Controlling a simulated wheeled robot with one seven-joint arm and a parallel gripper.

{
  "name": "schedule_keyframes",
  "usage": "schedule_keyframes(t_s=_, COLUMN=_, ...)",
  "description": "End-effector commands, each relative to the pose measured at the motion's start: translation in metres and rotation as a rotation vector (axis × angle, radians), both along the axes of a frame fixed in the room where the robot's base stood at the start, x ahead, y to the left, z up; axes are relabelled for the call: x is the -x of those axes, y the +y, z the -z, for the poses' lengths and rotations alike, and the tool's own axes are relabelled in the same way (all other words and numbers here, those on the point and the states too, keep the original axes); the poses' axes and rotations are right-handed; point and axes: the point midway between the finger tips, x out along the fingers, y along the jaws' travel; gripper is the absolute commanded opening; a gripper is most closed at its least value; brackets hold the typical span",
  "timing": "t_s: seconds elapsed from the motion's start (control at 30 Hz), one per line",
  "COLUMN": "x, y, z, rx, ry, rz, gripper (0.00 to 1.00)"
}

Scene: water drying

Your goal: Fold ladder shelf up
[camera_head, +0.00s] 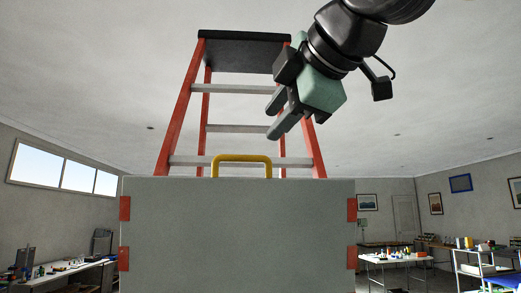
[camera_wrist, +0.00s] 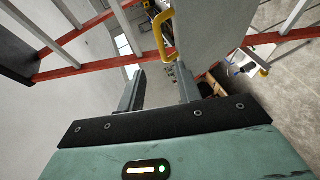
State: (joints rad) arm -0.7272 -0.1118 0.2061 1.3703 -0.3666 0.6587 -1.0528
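The ladder (camera_head: 183,118) has orange-red rails, grey rungs and a dark top step, and stands upright. A wide grey panel, apparently its shelf (camera_head: 238,235), fills the lower middle of the head view, its broad face toward me. A yellow handle (camera_head: 241,158) stands up at the panel's top edge. The wrist view also shows the handle (camera_wrist: 158,32) and the grey shelf (camera_wrist: 212,35). My gripper (camera_head: 270,123) is open and empty, above and right of the handle in the head view. Its fingers (camera_wrist: 160,72) are apart and do not touch the handle.
A table with small items (camera_head: 65,268) is at the left; a white table (camera_head: 390,258) and shelving with items (camera_head: 470,262) are at the right. The ladder's right rail (camera_head: 316,152) passes close to my gripper in the picture. The upper left is clear.

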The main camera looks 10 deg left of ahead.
Motion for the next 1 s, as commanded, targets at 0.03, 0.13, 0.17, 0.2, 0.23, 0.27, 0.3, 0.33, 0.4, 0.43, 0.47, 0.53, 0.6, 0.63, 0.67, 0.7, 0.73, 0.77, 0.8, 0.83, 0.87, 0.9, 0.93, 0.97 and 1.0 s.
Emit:
schedule_keyframes(t_s=0.03, x=0.007, y=-0.006, z=0.000, rx=-0.002, ry=-0.001, rz=0.000, gripper=0.34)
schedule_keyframes(t_s=0.13, x=0.017, y=-0.014, z=-0.006, rx=-0.003, ry=-0.002, rz=0.001, gripper=0.34)
schedule_keyframes(t_s=0.17, x=0.019, y=-0.016, z=-0.007, rx=-0.001, ry=-0.002, rz=0.000, gripper=0.34)
schedule_keyframes(t_s=0.2, x=0.021, y=-0.018, z=-0.008, rx=-0.001, ry=-0.002, rz=0.000, gripper=0.34)
schedule_keyframes(t_s=0.23, x=0.023, y=-0.019, z=-0.009, rx=-0.001, ry=-0.001, rz=0.000, gripper=0.34)
schedule_keyframes(t_s=0.27, x=0.024, y=-0.020, z=-0.009, rx=-0.001, ry=0.000, rz=0.000, gripper=0.34)
schedule_keyframes(t_s=0.3, x=0.025, y=-0.021, z=-0.010, rx=-0.001, ry=0.001, rz=0.000, gripper=0.34)
schedule_keyframes(t_s=0.33, x=0.026, y=-0.021, z=-0.010, rx=-0.001, ry=0.001, rz=0.000, gripper=0.34)
schedule_keyframes(t_s=0.4, x=0.026, y=-0.022, z=-0.011, rx=-0.001, ry=0.001, rz=0.000, gripper=0.34)
schedule_keyframes(t_s=0.43, x=0.026, y=-0.022, z=-0.011, rx=-0.001, ry=0.001, rz=0.000, gripper=0.34)
schedule_keyframes(t_s=0.47, x=0.026, y=-0.022, z=-0.011, rx=-0.001, ry=0.001, rz=0.000, gripper=0.34)
schedule_keyframes(t_s=0.53, x=0.026, y=-0.022, z=-0.011, rx=-0.001, ry=0.001, rz=0.000, gripper=0.34)
schedule_keyframes(t_s=0.6, x=0.026, y=-0.022, z=-0.011, rx=-0.001, ry=0.001, rz=0.000, gripper=0.34)
schedule_keyframes(t_s=0.63, x=0.026, y=-0.022, z=-0.011, rx=-0.001, ry=0.001, rz=0.000, gripper=0.34)
schedule_keyframes(t_s=0.67, x=0.026, y=-0.022, z=-0.011, rx=-0.001, ry=0.001, rz=0.000, gripper=0.34)
schedule_keyframes(t_s=0.7, x=0.026, y=-0.022, z=-0.011, rx=-0.001, ry=0.001, rz=0.000, gripper=0.34)
schedule_keyframes(t_s=0.73, x=0.026, y=-0.022, z=-0.011, rx=-0.001, ry=0.001, rz=0.000, gripper=0.34)
schedule_keyframes(t_s=0.77, x=0.026, y=-0.021, z=-0.011, rx=-0.001, ry=0.001, rz=0.000, gripper=0.34)
schedule_keyframes(t_s=0.8, x=0.026, y=-0.021, z=-0.011, rx=-0.001, ry=0.001, rz=0.000, gripper=0.34)
schedule_keyframes(t_s=0.83, x=0.026, y=-0.021, z=-0.011, rx=-0.001, ry=0.001, rz=0.000, gripper=0.34)
schedule_keyframes(t_s=0.87, x=0.026, y=-0.021, z=-0.011, rx=-0.001, ry=0.001, rz=0.000, gripper=0.34)
schedule_keyframes(t_s=0.9, x=0.026, y=-0.021, z=-0.011, rx=-0.001, ry=0.001, rz=0.000, gripper=0.34)
schedule_keyframes(t_s=0.93, x=0.026, y=-0.021, z=-0.011, rx=-0.001, ry=0.001, rz=0.000, gripper=0.34)
schedule_keyframes(t_s=0.97, x=0.026, y=-0.021, z=-0.011, rx=-0.001, ry=0.001, rz=0.000, gripper=0.34)
schedule_keyframes(t_s=1.0, x=0.026, y=-0.021, z=-0.011, rx=-0.001, ry=0.001, rz=0.000, gripper=0.34)
